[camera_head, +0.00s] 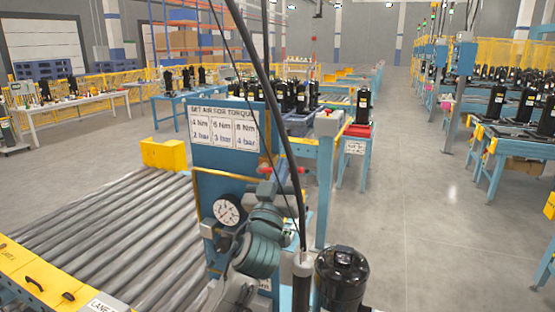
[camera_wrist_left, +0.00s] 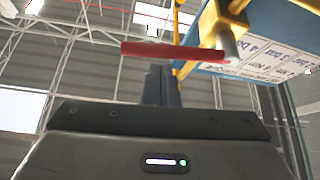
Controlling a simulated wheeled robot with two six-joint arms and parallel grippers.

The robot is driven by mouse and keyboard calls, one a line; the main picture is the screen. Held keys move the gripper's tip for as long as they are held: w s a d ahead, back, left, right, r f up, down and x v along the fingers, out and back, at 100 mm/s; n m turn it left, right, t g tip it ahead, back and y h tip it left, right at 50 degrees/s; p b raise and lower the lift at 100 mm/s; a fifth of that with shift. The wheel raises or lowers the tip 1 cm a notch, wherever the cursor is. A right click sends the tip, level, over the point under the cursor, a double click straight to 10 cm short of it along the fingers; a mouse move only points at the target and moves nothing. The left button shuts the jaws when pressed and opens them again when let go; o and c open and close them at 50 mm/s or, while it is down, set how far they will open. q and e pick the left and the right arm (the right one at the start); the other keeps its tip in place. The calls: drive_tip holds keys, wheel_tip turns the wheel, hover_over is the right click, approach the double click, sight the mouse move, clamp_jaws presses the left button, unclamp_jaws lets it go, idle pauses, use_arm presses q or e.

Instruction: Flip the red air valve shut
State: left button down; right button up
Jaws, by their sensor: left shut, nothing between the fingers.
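The red air valve handle (camera_head: 298,170) shows in the head view on the right edge of the blue panel, partly hidden by my left gripper (camera_head: 269,184). In the left wrist view the red handle (camera_wrist_left: 175,52) is a bar lying crosswise, joined at its right to a grey stem and yellow pipework (camera_wrist_left: 222,20). My left gripper (camera_wrist_left: 161,85) is shut and empty, its fingertips close to the bar's middle. I cannot tell whether they touch it. My right gripper is in neither view.
The blue panel (camera_head: 205,185) carries a torque sign (camera_head: 224,130) and a pressure gauge (camera_head: 227,212). Black hoses hang in front of it. A roller conveyor (camera_head: 120,235) lies left, a black compressor (camera_head: 341,278) stands front right. The floor (camera_head: 430,220) at right is clear.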

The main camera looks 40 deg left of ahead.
use_arm(q)
drive_tip(key=shift+w+f, duration=0.1)
drive_tip(key=shift+f, duration=0.15)
wheel_tip(320, 180, down, 2)
drive_tip(key=m+h+b, duration=0.2)
drive_tip(key=m, duration=0.2)
drive_tip(key=shift+d+t+h+b, duration=0.15)
drive_tip(key=shift+t+h+b, duration=0.2)
drive_tip(key=shift+t+h, duration=0.05)
